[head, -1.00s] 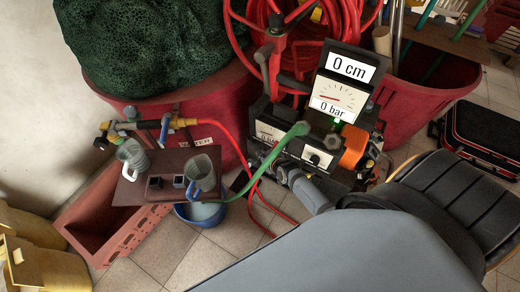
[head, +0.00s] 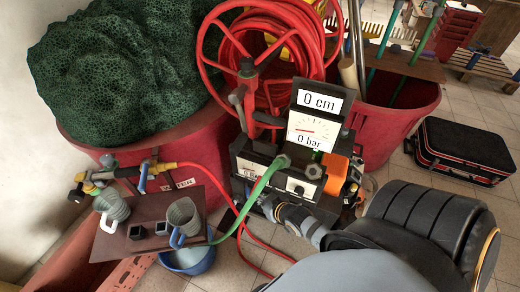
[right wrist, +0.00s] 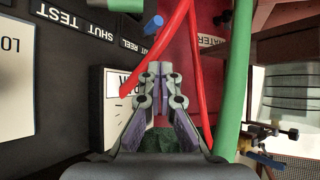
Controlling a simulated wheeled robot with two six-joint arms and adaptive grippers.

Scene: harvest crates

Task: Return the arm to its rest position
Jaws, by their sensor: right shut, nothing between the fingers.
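My right gripper (head: 268,205) is in front of the control box (head: 297,187), low on its front side. In the right wrist view its fingers (right wrist: 160,72) are together with nothing between them. They point toward the box's labelled panel and the red hose (right wrist: 168,45), and I cannot tell whether they touch anything. My right arm reaches in from the bottom right of the head view. My left gripper is not in view.
The box's displays (head: 315,105) read 0 cm and 0 bar. A green hose (head: 262,185) runs left past a small shelf (head: 150,248) with two grey jugs. A blue bowl (head: 190,262) is beneath. A red hose reel (head: 262,50) stands behind.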

